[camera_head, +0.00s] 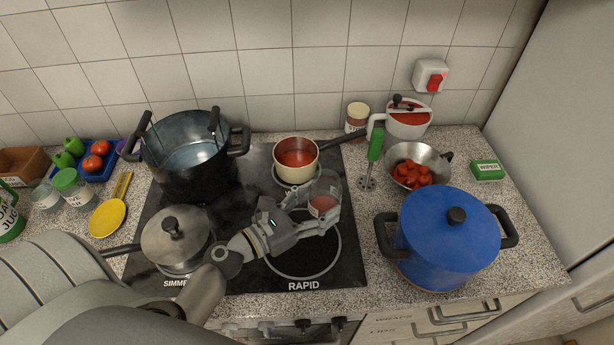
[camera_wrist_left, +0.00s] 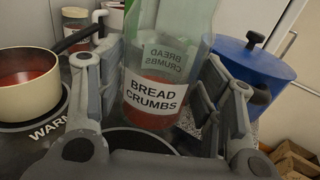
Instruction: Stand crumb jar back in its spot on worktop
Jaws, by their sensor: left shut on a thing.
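The crumb jar (camera_head: 325,188) is a clear glass jar with a white label. In the left wrist view the jar (camera_wrist_left: 155,95) stands between the fingers, its label reads BREAD CRUMBS, and a reddish layer shows low in it. My left gripper (camera_head: 322,207) is shut on the jar and holds it over the right part of the black hob, in front of the cream saucepan. The worktop (camera_head: 352,255) is speckled grey stone. The jar's base is partly hidden, so I cannot tell its height above the hob. My right gripper is not in view.
The cream saucepan (camera_head: 296,152) of red sauce is close behind the jar. A blue lidded pot (camera_head: 446,235) stands to the right, with a strainer bowl (camera_head: 418,158) and a green-handled masher (camera_head: 374,150) behind. A dark pot (camera_head: 186,160) and a lidded pan (camera_head: 175,235) stand left.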

